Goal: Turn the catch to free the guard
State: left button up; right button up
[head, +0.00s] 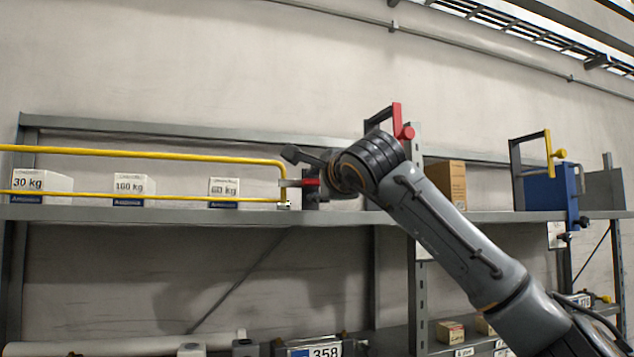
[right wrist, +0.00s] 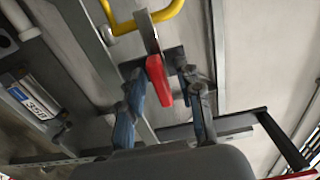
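The guard (head: 200,156) is a yellow tube frame across the shelf front at the left of the head view. Its end also shows at the top of the right wrist view (right wrist: 158,15). The catch has a red handle (head: 311,183) beside the guard's right end and a flat metal tongue reaching the yellow tube. In the right wrist view, the red handle (right wrist: 158,79) lies between the fingers of my right gripper (right wrist: 161,80). The fingers are spread, with visible gaps beside the handle. In the head view, my wrist partly hides the catch. My left gripper is not in view.
White weight boxes (head: 134,189) stand on the shelf (head: 160,213) behind the guard. A red bracket (head: 397,122) rises just behind my right wrist. A cardboard box (head: 446,182) and a blue box (head: 550,192) stand to the right. A lower shelf holds more items.

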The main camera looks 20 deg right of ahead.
grip_shut()
jog(key=m+b, duration=0.1)
jog(key=m, duration=0.2)
jog(key=shift+f+b, duration=0.1)
jog(key=shift+b, duration=0.3)
jog(key=m+b, duration=0.1)
jog(key=m, duration=0.2)
jog(key=shift+a+m, duration=0.1)
jog(key=shift+m, duration=0.2)
jog(key=m+b, duration=0.2)
jog(key=m, duration=0.3)
jog(key=shift+m, duration=0.3)
jog(key=m+b, duration=0.2)
jog(key=m, duration=0.3)
jog(key=shift+m, duration=0.3)
